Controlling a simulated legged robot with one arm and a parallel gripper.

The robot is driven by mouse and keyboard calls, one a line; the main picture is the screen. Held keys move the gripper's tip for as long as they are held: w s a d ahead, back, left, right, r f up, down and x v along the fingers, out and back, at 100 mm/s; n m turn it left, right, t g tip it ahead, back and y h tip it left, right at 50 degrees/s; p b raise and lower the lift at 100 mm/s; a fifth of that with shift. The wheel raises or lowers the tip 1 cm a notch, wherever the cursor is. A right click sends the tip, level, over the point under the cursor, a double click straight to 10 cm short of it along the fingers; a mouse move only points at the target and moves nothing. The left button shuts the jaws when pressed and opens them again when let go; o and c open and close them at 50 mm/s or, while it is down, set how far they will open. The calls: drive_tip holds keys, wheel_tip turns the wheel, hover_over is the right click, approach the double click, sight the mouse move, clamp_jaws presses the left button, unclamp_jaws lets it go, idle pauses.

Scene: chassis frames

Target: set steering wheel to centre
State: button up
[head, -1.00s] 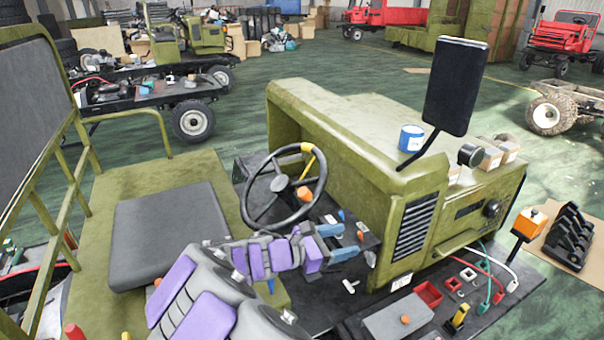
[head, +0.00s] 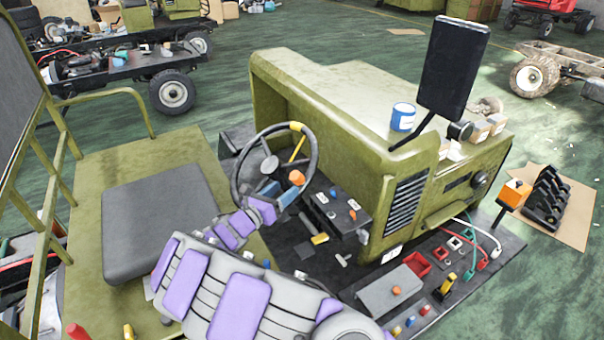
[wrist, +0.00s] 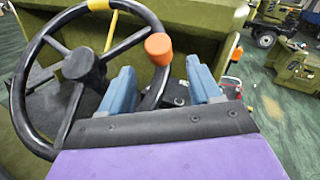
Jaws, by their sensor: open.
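The black steering wheel (head: 234,180) stands tilted in the open cab, with a yellow band (head: 297,127) at the upper right of its rim and an orange knob (head: 297,177) on its lower right. In the wrist view the wheel (wrist: 78,130) fills the left side, and the orange knob (wrist: 158,48) is just ahead of the fingers. My gripper (wrist: 165,84) has its two blue fingers apart, with the rim by the knob lying between them in the picture. Whether the fingers touch the rim cannot be told. In the head view my gripper (head: 277,193) is at the wheel's lower side.
The dark seat (head: 160,220) is left of the wheel. A black box with switches (head: 338,205) is right of it, before the green hood (head: 340,115).

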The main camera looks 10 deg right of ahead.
sight(300, 176)
drive_tip(key=x, duration=0.4)
drive_tip(key=shift+w+a+r+p, duration=0.1)
drive_tip(key=shift+w+a+p, duration=0.15)
drive_tip(key=shift+w+p, duration=0.1)
drive_tip(key=x, duration=0.3)
drive_tip(key=s+x, duration=0.1)
drive_tip(key=x, duration=0.1)
drive_tip(key=shift+w+d, duration=0.25)
drive_tip(key=shift+d, duration=0.35)
drive_tip(key=shift+a, duration=0.85)
drive_tip(key=shift+c, duration=1.3)
drive_tip(key=shift+s+d, duration=0.1)
drive_tip(key=shift+d, duration=0.15)
drive_tip(key=c, duration=0.3)
drive_tip(key=shift+d, duration=0.3)
drive_tip(key=c, duration=0.3)
drive_tip(key=shift+a, duration=0.25)
clamp_jaws()
